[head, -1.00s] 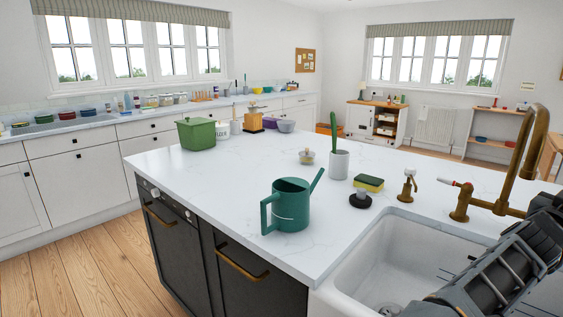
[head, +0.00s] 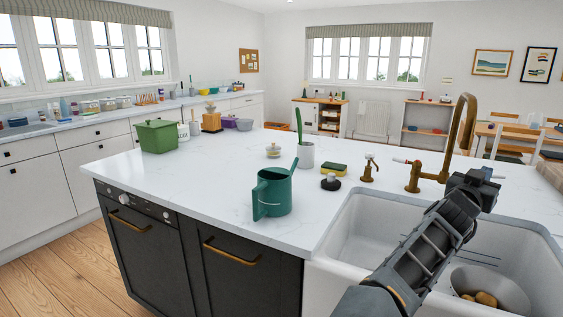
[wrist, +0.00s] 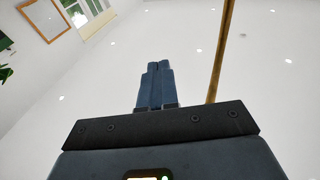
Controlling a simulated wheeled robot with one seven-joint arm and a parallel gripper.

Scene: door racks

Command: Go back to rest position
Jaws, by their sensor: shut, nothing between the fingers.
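My gripper (wrist: 153,70) shows in the wrist view with its two fingers together and nothing between them. It points up toward the white ceiling. In the head view my arm reaches over the white sink (head: 345,240) at the right, with its end near the brass tap (head: 462,125). The gripper's fingers are hard to make out there. A brass pole-like part (wrist: 221,50) shows beside the fingers in the wrist view, apart from them.
On the island worktop (head: 210,195) stand a green watering can (head: 273,195), a white pot (head: 306,155), a sponge (head: 333,169) and a green bin (head: 157,137). A bowl with potato-like items (head: 505,285) sits in the sink. Floor (head: 60,275) is clear at left.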

